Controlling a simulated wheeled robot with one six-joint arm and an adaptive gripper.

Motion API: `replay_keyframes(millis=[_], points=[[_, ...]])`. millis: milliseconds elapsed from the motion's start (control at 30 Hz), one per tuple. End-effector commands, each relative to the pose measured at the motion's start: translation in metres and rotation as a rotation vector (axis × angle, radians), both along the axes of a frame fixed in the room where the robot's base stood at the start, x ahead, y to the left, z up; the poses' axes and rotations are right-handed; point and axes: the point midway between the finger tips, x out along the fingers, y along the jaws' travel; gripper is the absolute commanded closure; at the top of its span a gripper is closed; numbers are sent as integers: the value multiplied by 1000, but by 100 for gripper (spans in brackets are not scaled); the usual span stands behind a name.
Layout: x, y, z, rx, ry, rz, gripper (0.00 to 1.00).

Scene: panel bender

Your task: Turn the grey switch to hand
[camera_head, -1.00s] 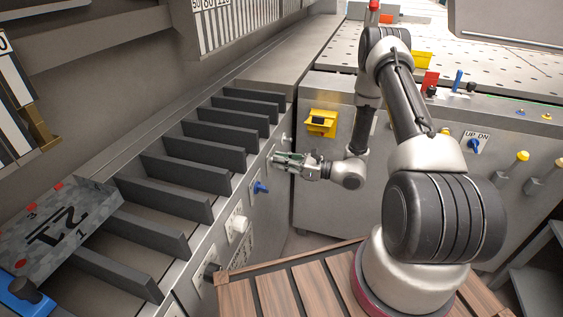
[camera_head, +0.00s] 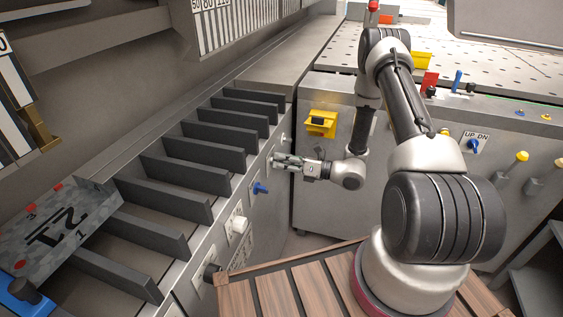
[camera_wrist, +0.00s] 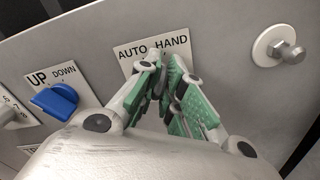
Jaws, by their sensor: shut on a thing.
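The label plate reading AUTO and HAND (camera_wrist: 133,54) is on the grey panel in the wrist view. My gripper (camera_wrist: 164,72) has its green-padded fingers closed at this plate, on the grey switch. The fingers hide nearly all of the switch, so I cannot tell which word it points to. In the head view my gripper (camera_head: 277,162) reaches left to the side panel of the machine, with its fingertips at the panel face.
A blue UP/DOWN switch (camera_wrist: 56,101) sits left of my fingers, also seen in the head view (camera_head: 260,188). A bolt on a round washer (camera_wrist: 279,47) is to the right. A yellow box (camera_head: 321,123) is on the cabinet behind my gripper.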

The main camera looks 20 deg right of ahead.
Motion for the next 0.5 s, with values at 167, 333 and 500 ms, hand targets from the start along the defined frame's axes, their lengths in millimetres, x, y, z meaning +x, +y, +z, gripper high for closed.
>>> replay_keyframes(millis=[167, 333, 500], points=[[0, -1, 0, 0, 2, -2, 100], [0, -1, 0, 0, 2, -2, 84], [0, 0, 0, 1, 2, -1, 70]])
